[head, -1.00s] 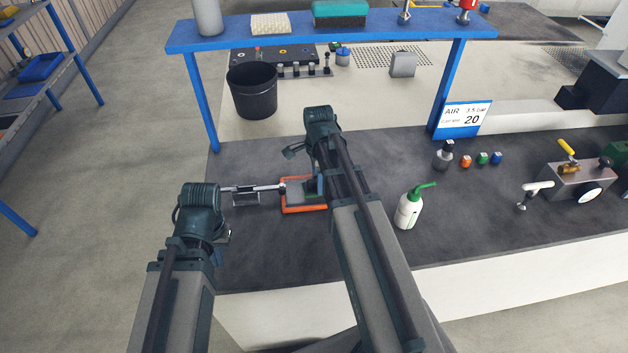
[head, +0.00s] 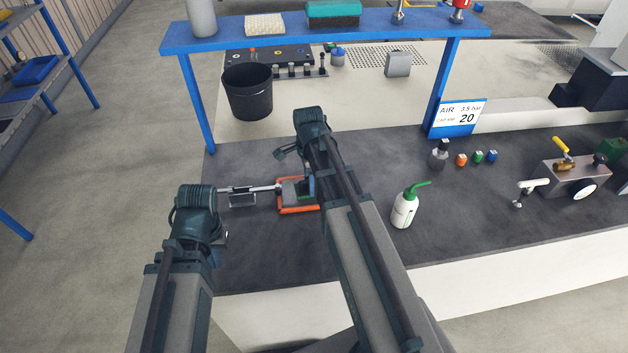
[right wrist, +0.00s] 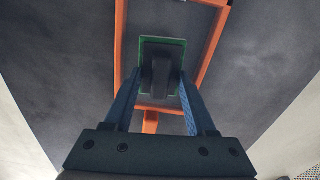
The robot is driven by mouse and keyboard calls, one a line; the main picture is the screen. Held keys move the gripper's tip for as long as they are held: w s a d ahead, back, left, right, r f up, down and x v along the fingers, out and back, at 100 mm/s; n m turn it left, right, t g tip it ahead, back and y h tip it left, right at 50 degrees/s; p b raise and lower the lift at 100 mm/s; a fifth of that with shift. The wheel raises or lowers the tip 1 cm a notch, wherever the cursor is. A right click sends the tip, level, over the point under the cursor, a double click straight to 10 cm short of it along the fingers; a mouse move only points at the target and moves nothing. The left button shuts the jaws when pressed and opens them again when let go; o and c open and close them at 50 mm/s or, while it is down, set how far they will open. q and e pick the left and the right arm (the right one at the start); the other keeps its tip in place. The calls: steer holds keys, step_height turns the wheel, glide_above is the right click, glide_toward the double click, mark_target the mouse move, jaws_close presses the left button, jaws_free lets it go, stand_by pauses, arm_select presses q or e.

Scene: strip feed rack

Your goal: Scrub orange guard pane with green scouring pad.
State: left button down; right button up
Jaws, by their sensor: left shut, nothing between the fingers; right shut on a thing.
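The orange guard pane (head: 285,209) lies near the middle of the dark bench, an orange frame around a grey area. It also shows in the right wrist view (right wrist: 213,48). My right gripper (right wrist: 160,85) is shut on the dark handle of the green scouring pad (right wrist: 148,41). The pad is over the pane, inside its frame; I cannot tell whether it touches. In the head view my right arm covers the pane's right part. My left gripper (head: 217,250) is shut and empty, left of the pane, mostly hidden by its own wrist.
A metal rod with a grey plate (head: 242,200) reaches the pane's left side. A white bottle with a green spout (head: 404,210) stands right of my right arm. A blue shelf (head: 390,30) spans the back, with a black bin (head: 247,95) beneath. Bench front is clear.

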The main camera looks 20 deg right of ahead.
steer(key=shift+a, duration=0.15)
